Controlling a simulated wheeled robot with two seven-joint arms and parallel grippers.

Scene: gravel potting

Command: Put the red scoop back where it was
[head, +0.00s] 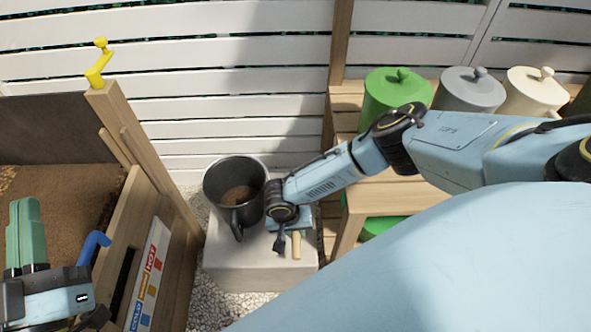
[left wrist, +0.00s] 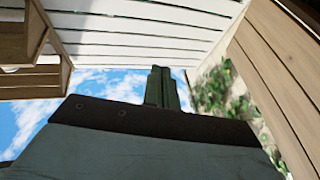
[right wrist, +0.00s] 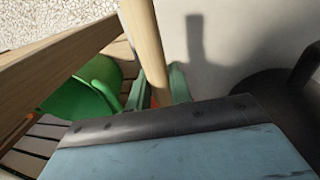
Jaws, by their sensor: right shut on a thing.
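My right gripper (head: 288,222) is over the pale block beside the dark mug-like pot. It is shut on a wooden handle (head: 296,246), which also stands between its fingers (right wrist: 158,88) in the right wrist view (right wrist: 147,45). I take this handle to be the scoop's; its head is hidden, and only a small reddish patch shows near the fingers in the right wrist view. My left gripper (head: 25,235) is at the far left over the brown bed, fingers together and empty. Its closed fingers (left wrist: 162,88) point at the fence and sky in the left wrist view.
The dark pot (head: 222,200) with brown contents stands on the pale block (head: 240,268), close to my right gripper. Green (head: 395,95), grey and cream lidded jars stand on the right shelf.

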